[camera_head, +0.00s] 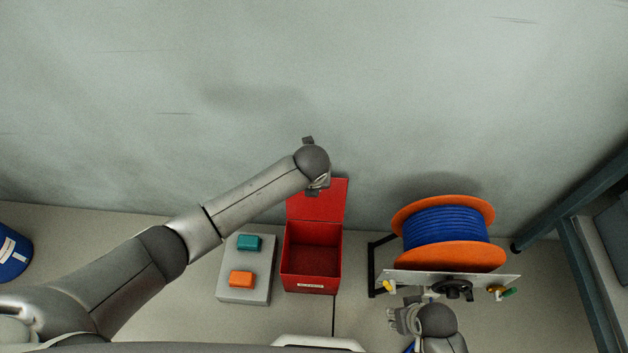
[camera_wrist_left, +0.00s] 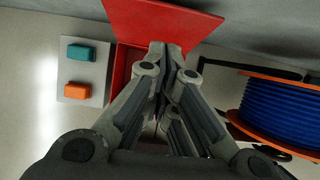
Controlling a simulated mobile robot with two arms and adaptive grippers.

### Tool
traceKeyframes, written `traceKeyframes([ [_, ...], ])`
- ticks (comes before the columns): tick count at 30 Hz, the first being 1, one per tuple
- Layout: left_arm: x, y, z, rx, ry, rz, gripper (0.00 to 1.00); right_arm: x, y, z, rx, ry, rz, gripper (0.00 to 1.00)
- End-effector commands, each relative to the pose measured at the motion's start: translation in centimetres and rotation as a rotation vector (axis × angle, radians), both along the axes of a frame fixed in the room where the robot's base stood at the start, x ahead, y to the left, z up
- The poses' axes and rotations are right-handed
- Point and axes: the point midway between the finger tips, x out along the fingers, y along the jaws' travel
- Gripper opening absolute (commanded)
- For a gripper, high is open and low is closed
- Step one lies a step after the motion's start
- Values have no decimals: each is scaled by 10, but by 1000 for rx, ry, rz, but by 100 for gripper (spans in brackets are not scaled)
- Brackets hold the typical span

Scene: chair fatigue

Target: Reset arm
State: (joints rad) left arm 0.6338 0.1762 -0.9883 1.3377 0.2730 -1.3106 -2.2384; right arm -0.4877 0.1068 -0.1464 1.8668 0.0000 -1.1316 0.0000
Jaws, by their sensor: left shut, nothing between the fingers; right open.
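My left arm reaches in from the left in the head view, its wrist above the back of the open red box (camera_head: 311,270). The left gripper shows in the left wrist view (camera_wrist_left: 165,52), its fingers shut and empty, in front of the red box (camera_wrist_left: 130,62). In the head view the left fingers are mostly hidden by the wrist. My right gripper (camera_head: 402,318) is at the bottom right of the head view, open, just in front of the cable reel stand's white panel (camera_head: 420,283). I cannot tell whether it touches anything.
A grey block (camera_head: 246,296) with a teal button (camera_head: 249,242) and an orange button (camera_head: 241,279) stands left of the box. An orange reel of blue cable (camera_head: 445,230) stands to the right. A blue container (camera_head: 12,253) is far left. A wall rises behind.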

Motion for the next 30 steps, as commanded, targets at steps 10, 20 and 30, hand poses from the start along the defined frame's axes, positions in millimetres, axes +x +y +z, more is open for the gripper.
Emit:
traceKeyframes([
  [10,-5,1,11,2,0,1,0,0,0,0,0,0,0,40],
  [20,-43,-7,-16,-210,60,298,0,0,0,0,0,0,0,40],
  [30,-122,13,-65,-617,203,1143,0,0,0,0,0,0,0,40],
])
